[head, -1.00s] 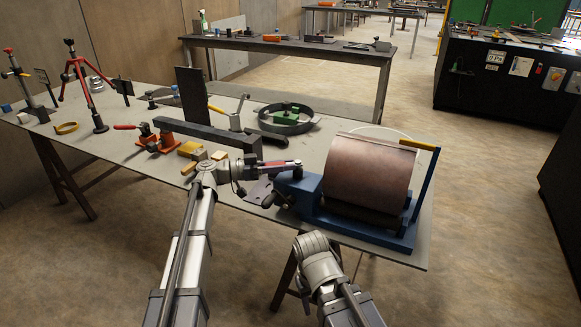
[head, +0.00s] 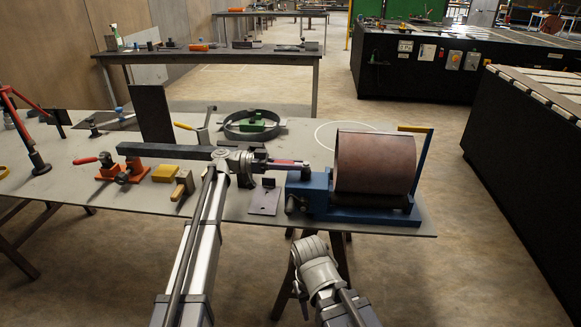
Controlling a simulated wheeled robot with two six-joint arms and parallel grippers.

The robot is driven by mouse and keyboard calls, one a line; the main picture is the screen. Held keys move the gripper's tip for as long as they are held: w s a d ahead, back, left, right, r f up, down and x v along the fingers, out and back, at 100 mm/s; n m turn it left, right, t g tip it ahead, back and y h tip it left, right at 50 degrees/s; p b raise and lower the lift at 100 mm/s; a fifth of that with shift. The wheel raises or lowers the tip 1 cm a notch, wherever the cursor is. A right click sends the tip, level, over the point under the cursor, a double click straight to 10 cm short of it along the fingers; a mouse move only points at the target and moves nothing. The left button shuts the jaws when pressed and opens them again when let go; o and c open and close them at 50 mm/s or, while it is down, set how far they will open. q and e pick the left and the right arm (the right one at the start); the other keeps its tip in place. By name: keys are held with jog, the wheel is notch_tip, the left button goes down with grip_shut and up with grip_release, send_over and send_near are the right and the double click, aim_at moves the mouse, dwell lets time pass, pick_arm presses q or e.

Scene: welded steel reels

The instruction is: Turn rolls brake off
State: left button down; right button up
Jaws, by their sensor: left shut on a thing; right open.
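A brown roll (head: 372,163) sits in a blue frame (head: 345,212) at the right end of the grey table. A dark round knob is on the frame's lower left. A yellow-topped upright bar (head: 416,129) stands at its right side. My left gripper (head: 292,164) lies level at the frame's upper left, shut around a slim reddish part just left of the roll; its fingertips hide most of that part. My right gripper (head: 308,250) is low in front of the table, apart from everything; its fingers are hardly visible.
On the table (head: 230,207) are a long dark bar (head: 165,150), red clamps (head: 118,172), yellow blocks (head: 165,173), a dark upright plate (head: 152,113) and a ring with a green part (head: 253,125). A dark bench (head: 530,150) stands right; floor between is clear.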

jog(key=shift+a, duration=0.25)
pick_arm(q)
jog(key=c, duration=0.7)
grip_release()
jog(key=shift+w, duration=0.1)
jog(key=a, duration=0.5)
jog(key=w+a, duration=0.1)
jog(key=a, duration=0.1)
jog(key=shift+a, duration=0.35)
